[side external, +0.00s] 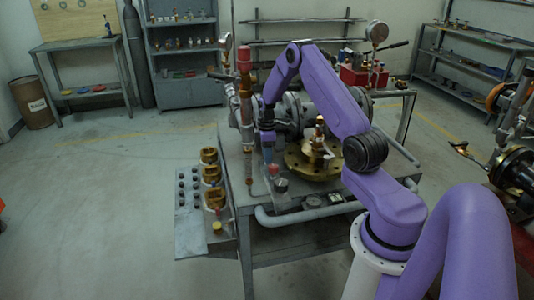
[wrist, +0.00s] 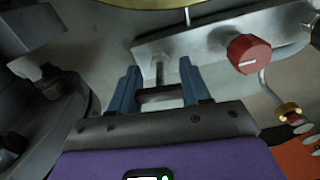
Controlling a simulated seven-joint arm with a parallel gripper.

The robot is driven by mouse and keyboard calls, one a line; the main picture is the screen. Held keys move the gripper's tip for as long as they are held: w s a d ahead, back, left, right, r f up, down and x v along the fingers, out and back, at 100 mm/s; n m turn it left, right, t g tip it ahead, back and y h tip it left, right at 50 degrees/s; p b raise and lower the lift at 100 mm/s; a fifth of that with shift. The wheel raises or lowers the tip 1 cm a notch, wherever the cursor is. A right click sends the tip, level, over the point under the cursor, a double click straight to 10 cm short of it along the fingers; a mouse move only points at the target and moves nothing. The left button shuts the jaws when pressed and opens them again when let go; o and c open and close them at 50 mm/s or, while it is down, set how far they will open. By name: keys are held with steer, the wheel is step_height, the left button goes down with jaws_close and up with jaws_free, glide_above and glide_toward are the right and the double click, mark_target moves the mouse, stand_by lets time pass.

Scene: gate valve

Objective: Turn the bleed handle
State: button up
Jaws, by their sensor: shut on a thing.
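My gripper (wrist: 160,92) has its two blue fingers on either side of a short dark bar handle (wrist: 162,95), touching its ends. The handle sits at the end of a thin metal stem, which comes out of a grey metal valve block (wrist: 205,42). In the side view my gripper (side external: 268,153) points down over the workbench, beside the grey pipework. The handle is too small to make out there. A red round knob (wrist: 248,53) with a white mark is on the same block, to the right of my fingers and apart from them.
A thin tube with a brass fitting (wrist: 289,112) runs below the red knob. A large dark flange (wrist: 50,125) is close on the left in the wrist view. In the side view a brass flange (side external: 306,170) lies on the bench (side external: 240,187), and brass parts (side external: 211,174) stand at its left.

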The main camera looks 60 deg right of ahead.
stand_by(0.3)
steer(key=o, duration=1.1)
steer(key=shift+c, duration=0.2)
steer(key=shift+r, duration=0.1)
step_height(320, 180, up, 17)
steer(key=shift+r, duration=0.15)
